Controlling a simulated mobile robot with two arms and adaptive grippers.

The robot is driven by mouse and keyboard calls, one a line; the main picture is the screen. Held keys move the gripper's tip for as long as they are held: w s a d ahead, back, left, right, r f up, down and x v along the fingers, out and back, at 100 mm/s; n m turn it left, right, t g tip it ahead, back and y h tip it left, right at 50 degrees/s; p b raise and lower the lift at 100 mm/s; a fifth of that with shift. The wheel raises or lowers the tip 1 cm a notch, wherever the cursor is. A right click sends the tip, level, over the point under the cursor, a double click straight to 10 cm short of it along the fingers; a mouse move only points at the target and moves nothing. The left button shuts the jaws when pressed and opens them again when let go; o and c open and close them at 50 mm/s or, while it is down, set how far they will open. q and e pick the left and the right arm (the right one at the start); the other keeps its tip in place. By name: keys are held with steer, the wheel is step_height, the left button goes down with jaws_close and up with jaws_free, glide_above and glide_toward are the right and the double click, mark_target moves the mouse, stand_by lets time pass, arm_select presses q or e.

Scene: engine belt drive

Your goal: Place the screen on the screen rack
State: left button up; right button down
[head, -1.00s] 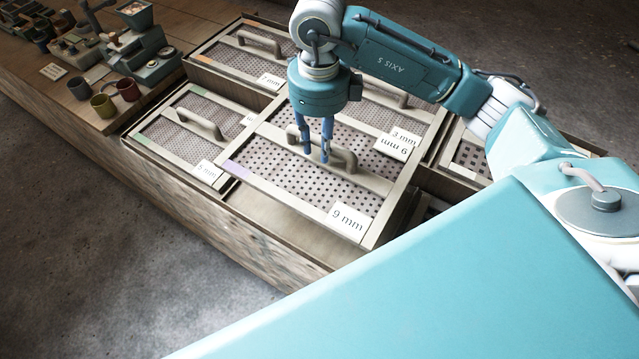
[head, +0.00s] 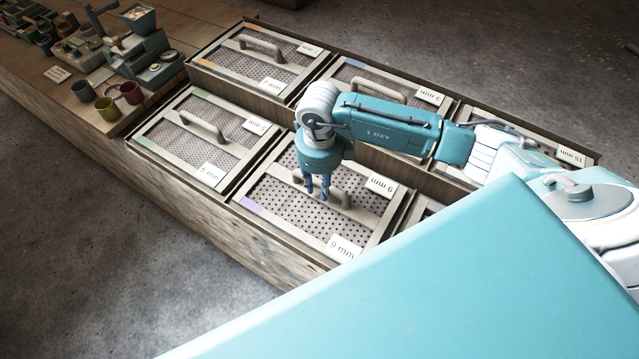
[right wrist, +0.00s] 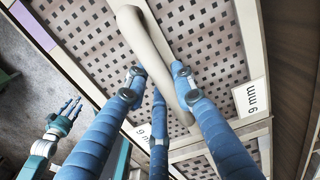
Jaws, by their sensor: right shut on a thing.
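The 9 mm screen (head: 272,192), a pale frame with perforated mesh and a purple corner mark, lies level within the front middle compartment of the screen rack (head: 290,262). I cannot tell whether it rests fully on the bottom. My right gripper (head: 317,196) is shut on the screen's bar handle (head: 341,198) from above. In the right wrist view the handle (right wrist: 152,50) runs between the blue fingers (right wrist: 160,90), over the mesh (right wrist: 215,42). My left gripper (right wrist: 68,106) shows only in that view, at the left, apart from the rack, with its fingers spread and empty.
A 5 mm screen (head: 185,147) fills the compartment to the left. A 7 mm screen (head: 250,65) and a 3 mm screen (head: 365,85) lie in the back row. Mugs (head: 107,108) and a small machine (head: 150,50) stand on the bench at the upper left.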

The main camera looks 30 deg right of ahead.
mark_target(319, 185)
stand_by(0.3)
steer(key=c, duration=1.9)
jaws_free()
steer(key=shift+f, duration=0.25)
steer(key=o, duration=0.5)
steer(key=shift+c, duration=0.2)
steer(key=shift+r, duration=0.1)
steer(key=shift+r, duration=0.35)
step_height(319, 185, up, 12)
steer(key=b, duration=0.2)
steer(key=shift+f+b, duration=0.25)
steer(key=shift+b, duration=0.05)
